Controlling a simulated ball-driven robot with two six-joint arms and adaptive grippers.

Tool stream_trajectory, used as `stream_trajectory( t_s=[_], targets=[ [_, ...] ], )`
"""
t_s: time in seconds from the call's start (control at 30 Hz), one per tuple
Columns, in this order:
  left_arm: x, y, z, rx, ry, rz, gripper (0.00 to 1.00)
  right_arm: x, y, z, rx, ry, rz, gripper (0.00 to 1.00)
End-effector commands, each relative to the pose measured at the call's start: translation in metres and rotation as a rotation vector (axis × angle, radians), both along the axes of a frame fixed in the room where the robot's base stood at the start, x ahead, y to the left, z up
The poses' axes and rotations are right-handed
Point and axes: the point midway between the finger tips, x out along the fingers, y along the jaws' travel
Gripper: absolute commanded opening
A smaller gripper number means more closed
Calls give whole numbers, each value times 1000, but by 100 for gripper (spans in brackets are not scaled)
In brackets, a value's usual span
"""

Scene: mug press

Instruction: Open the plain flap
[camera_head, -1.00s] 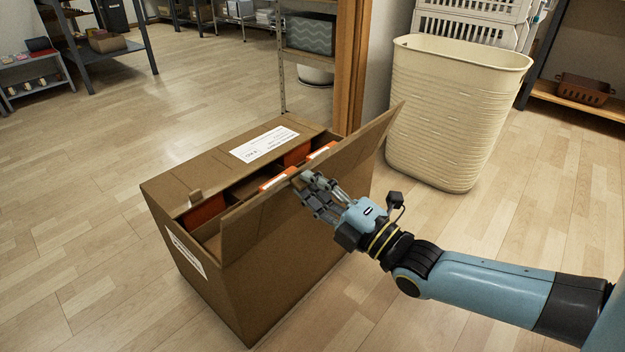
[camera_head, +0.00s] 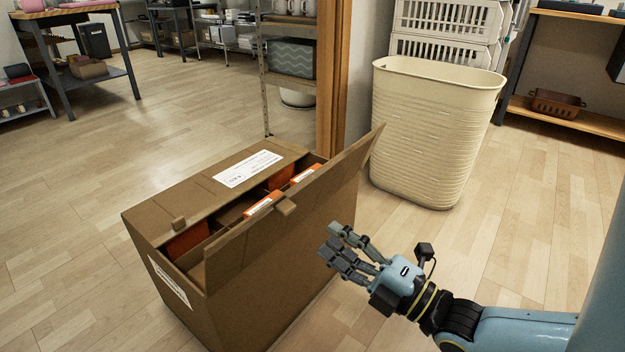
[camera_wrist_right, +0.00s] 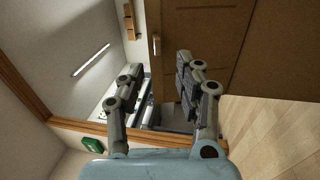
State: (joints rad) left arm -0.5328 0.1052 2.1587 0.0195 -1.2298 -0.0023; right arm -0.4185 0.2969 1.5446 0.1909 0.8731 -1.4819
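A cardboard box stands on the floor, with its plain flap (camera_head: 300,215) on the near side raised at a slant and leaning outward. The flap with a white label (camera_head: 248,168) lies about flat over the far side. Orange items (camera_head: 265,205) show in the gap between them. My right gripper (camera_head: 332,240) is open and empty, to the right of the plain flap and apart from it. My left gripper is out of view.
A tall cream bin (camera_head: 435,130) stands behind the box to the right, close to the flap's far corner. A wooden post (camera_head: 334,90) and metal shelf (camera_head: 285,70) stand behind. The floor (camera_head: 480,250) right of the box is clear.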

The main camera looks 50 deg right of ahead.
Motion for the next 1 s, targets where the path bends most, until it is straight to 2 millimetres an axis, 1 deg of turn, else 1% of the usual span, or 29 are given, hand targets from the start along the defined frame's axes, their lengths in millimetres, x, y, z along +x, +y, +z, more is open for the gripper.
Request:
stream_trajectory(
  t_s=[0.03,0.1,0.27,0.87,0.93,1.0],
  targets=[
    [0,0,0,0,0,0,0,-9,-1,-2,0,3,0,35],
    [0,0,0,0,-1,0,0,-19,-2,-4,0,3,0,35],
    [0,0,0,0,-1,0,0,-29,-2,-6,0,1,0,35],
    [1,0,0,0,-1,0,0,-31,-2,-6,0,1,0,35],
    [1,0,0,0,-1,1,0,-34,1,-6,13,3,-9,35],
    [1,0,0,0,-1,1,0,-29,14,4,36,-6,-12,35]
  ],
)
